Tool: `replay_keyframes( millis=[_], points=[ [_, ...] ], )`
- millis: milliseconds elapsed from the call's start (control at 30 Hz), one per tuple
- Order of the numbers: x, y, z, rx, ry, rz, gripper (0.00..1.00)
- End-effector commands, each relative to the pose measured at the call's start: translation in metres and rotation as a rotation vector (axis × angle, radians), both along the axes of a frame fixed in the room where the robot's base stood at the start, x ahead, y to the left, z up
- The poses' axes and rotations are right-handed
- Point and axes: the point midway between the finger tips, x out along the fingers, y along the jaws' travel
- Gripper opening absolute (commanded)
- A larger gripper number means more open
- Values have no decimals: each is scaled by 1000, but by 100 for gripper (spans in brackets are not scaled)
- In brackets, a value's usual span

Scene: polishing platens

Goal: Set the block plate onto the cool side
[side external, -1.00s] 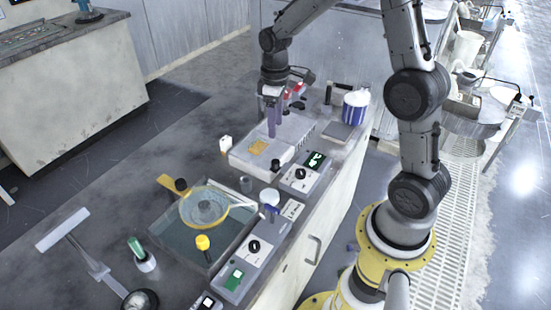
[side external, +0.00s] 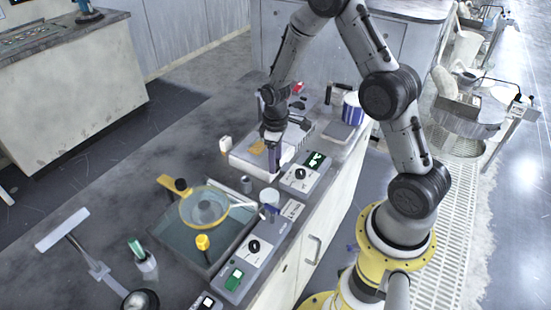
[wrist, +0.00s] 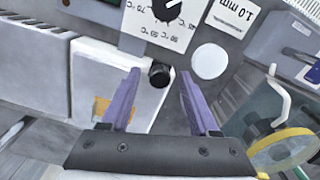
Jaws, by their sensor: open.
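My gripper (side external: 274,170) points down at the near end of a low white unit (side external: 240,157), its fingers open. In the wrist view my gripper (wrist: 159,74) has its two purple fingers apart, with a small black knob (wrist: 158,75) showing between the tips. I see no contact with the knob. The white unit's top (wrist: 90,75) has an orange square (wrist: 101,107) on it; the square also shows in the side view (side external: 257,147), partly behind my wrist. I cannot clearly tell which piece is the block plate or which area is the cool side.
A control box with a temperature dial (side external: 300,174) stands right of the white unit. Nearer are a small metal cylinder (side external: 246,184), a white-topped round piece (side external: 269,196) and a water tray (side external: 172,238) with a yellow-rimmed disc. A blue-and-white tub (side external: 352,107) stands behind.

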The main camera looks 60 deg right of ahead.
Motion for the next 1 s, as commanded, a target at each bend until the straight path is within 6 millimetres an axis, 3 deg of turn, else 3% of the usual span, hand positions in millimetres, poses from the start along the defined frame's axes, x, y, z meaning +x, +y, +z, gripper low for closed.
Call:
replay_keyframes(
  millis=[167, 200, 533, 1000],
  points=[
    [0, 0, 0, 0, 0, 0, 61],
    [0, 0, 0, 0, 0, 0, 58],
    [0, 0, 0, 0, 0, 0, 0],
    [0, 0, 1, 0, 0, 0, 0]
  ],
)
